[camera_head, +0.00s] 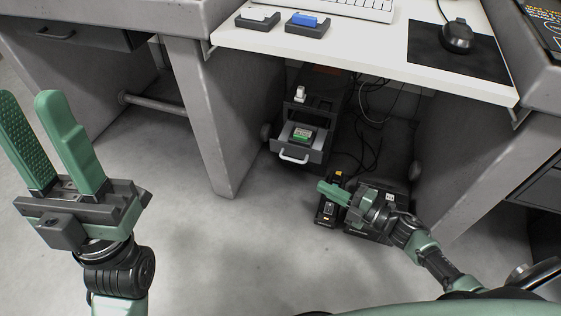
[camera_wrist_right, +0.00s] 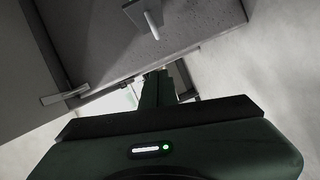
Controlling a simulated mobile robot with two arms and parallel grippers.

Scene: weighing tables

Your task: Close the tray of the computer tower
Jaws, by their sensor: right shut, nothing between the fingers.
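The computer tower (camera_head: 345,108) stands in shadow under the white desk. Its tray (camera_head: 313,155) is pulled out at the front, with a light handle (camera_head: 294,158) and a small green item (camera_head: 300,136) inside. My right gripper (camera_head: 322,187) is shut and empty. It is low, in front and to the right of the tray, apart from the handle. Its closed fingers also show in the right wrist view (camera_wrist_right: 158,88). My left gripper (camera_head: 28,95) is open and empty at the far left, well away from the tower.
A black block with yellow marks (camera_head: 327,210) is on the floor by my right gripper. Cables (camera_head: 365,135) hang behind and right of the tower. A grey desk leg (camera_head: 208,120) stands left of it. The desktop (camera_head: 400,45) overhangs it.

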